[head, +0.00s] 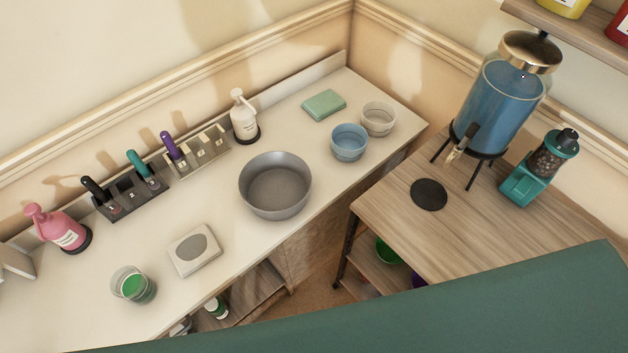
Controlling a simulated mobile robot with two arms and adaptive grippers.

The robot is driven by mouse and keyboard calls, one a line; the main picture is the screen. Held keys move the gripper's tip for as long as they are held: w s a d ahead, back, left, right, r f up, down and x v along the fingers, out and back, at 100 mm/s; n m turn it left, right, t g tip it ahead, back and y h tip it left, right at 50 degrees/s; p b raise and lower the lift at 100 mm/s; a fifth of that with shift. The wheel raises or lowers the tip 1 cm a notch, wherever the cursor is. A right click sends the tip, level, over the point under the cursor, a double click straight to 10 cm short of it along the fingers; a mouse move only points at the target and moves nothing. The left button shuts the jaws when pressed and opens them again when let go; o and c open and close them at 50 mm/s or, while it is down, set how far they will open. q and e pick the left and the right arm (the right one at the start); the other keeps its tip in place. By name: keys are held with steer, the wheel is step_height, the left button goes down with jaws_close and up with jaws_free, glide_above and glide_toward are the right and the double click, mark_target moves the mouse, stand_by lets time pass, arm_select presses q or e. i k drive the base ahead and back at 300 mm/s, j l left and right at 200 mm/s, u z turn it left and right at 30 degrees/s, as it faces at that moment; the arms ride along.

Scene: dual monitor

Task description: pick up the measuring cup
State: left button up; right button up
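A clear cup (124,277) with green contents stands on the white counter at the lower left. A blue cup (349,143) stands on the counter's right part, and a clear, pale cup (378,119) stands just behind it to the right. I cannot tell from markings which of these is the measuring cup. All of them stand upright. Neither of my grippers shows in the head view.
A grey bowl (275,186) sits mid-counter, with a white scale (195,250) to its left. Tool holders, a white pump bottle (243,116) and a pink bottle (57,228) line the back. A blue dispenser (500,100) and teal grinder (530,185) stand on the wooden table (390,215).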

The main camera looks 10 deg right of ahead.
mark_target(128, 284)
steer(key=u, duration=1.5)
steer(key=i, duration=0.05)
